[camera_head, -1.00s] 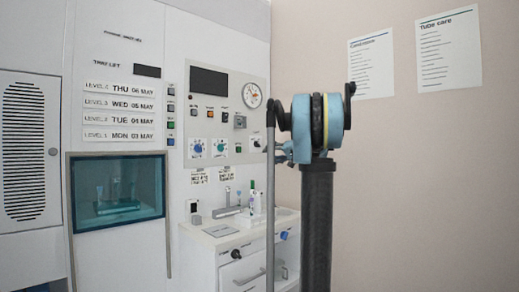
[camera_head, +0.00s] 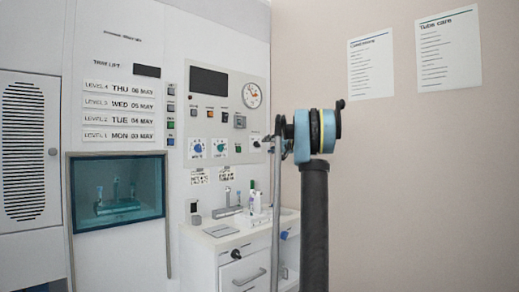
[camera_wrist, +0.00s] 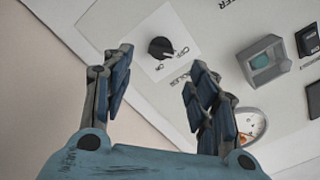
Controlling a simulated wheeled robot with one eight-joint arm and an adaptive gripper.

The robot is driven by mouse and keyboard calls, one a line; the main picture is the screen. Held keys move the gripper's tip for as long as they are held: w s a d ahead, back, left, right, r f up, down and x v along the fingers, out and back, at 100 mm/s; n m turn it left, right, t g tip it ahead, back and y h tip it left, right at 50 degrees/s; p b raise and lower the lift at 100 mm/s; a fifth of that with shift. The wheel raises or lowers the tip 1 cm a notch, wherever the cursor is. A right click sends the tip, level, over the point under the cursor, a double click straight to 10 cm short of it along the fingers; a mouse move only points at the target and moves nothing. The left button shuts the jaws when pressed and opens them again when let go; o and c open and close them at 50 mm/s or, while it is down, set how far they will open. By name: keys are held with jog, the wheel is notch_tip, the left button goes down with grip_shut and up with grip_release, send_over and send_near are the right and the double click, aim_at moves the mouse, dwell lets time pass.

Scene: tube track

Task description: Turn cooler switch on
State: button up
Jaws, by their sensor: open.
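The cooler switch is a black rotary knob (camera_wrist: 161,48) on a white plate on the wall panel, in the upper middle of the wrist view. OFF and ON are printed beside it, and its white mark points toward OFF. A partly hidden label sits below the plate. My gripper (camera_wrist: 160,62) is open and empty. Its two fingers stand apart, one on each side of the knob as seen from the wrist, and I see no contact. In the head view my gripper (camera_head: 268,139) is small, seen against the panel's right edge, and the knob is hard to make out there.
The wall panel (camera_head: 222,115) also carries a dark display (camera_head: 209,81), a round gauge (camera_head: 252,95), small buttons and blue and green knobs (camera_head: 219,148). A white counter (camera_head: 222,237) with bottles stands below. The beige wall at right is clear except for two posters.

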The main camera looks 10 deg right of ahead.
aim_at(257, 144)
jog(key=x, duration=0.8)
jog(key=shift+w, duration=0.2)
jog(key=shift+a, duration=0.1)
jog(key=c, duration=1.1)
